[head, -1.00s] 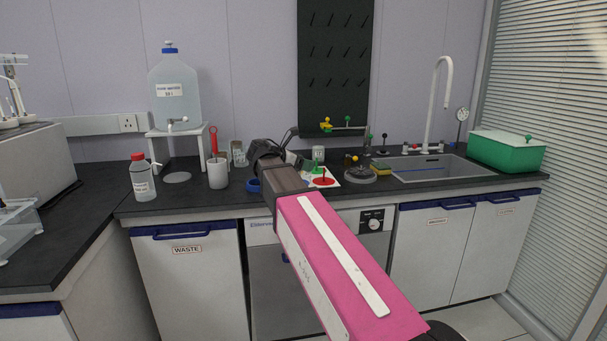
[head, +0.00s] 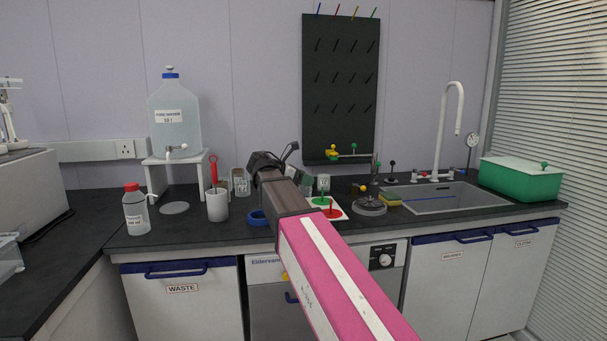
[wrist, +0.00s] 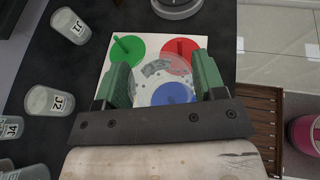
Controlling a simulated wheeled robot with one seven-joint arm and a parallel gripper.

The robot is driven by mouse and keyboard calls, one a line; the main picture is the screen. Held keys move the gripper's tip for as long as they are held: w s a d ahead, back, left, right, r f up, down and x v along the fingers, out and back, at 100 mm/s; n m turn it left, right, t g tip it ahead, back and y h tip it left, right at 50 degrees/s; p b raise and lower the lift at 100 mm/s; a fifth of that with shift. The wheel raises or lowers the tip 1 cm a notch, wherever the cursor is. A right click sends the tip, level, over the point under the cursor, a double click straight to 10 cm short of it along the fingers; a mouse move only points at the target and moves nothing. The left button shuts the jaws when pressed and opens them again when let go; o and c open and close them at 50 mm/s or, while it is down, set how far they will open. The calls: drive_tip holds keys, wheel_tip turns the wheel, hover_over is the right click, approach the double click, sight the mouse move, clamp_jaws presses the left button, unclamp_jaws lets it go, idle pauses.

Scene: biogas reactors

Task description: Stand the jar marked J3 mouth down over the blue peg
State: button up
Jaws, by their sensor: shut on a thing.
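My gripper (wrist: 163,84) is shut on a clear jar (wrist: 160,67), held between its green fingers above a white card (wrist: 104,76). I cannot read the held jar's mark or tell which way its mouth points. The card has a green disc (wrist: 127,49) with a green peg, a red disc (wrist: 181,48) and a blue disc (wrist: 173,93). The blue disc is seen partly through the jar; no peg on it is clear. A blue peg (head: 318,9) is also on top of the black rack (head: 341,95).
Jars marked J1 (wrist: 70,26), J2 (wrist: 48,101) and J4 (wrist: 10,128) stand beside the card. A round dark stand (head: 369,206), a sponge (head: 389,200) and the sink (head: 440,200) are to the right.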

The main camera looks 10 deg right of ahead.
drive_tip(key=shift+f, duration=3.45)
drive_tip(key=o, duration=1)
drive_tip(key=shift+o, duration=0.2)
drive_tip(key=v, duration=1)
drive_tip(key=shift+a+r, duration=0.15)
drive_tip(key=shift+a, duration=0.2)
drive_tip(key=shift+s, duration=0.2)
